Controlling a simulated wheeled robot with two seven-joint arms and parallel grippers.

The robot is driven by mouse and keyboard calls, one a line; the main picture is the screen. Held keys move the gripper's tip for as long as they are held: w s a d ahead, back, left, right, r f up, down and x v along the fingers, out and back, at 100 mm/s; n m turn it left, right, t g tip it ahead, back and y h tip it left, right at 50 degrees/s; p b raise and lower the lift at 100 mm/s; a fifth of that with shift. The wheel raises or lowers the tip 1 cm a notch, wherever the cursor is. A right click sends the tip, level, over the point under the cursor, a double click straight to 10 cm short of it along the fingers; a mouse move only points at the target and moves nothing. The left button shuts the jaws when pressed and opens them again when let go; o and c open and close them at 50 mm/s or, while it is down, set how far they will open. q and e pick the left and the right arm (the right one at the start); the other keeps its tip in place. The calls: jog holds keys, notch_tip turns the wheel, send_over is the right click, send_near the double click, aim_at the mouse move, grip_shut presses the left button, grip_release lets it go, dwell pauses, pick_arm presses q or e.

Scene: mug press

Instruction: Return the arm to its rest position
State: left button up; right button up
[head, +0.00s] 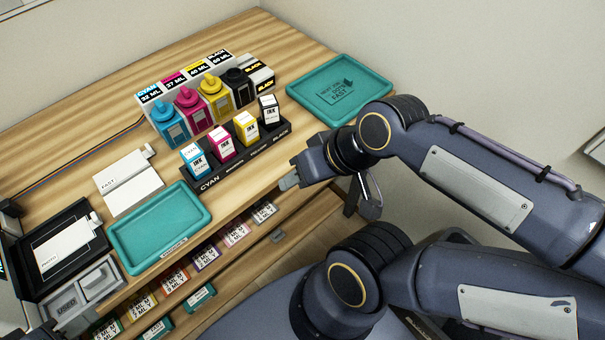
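The holder carries small ink boxes. Behind it stand cyan, magenta, yellow and black bottles (188,107). An empty teal tray (205,209) lies at the front, another (300,107) at the back right. A shelf (237,258) with labelled boxes runs below.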

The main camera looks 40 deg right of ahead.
jog(key=shift+s+a+f, duration=0.25)
jog(key=shift+s+f, duration=0.05)
jog(key=shift+f, duration=0.05)
notch_tip(320, 180, up, 7)
jog(key=p, duration=0.7)
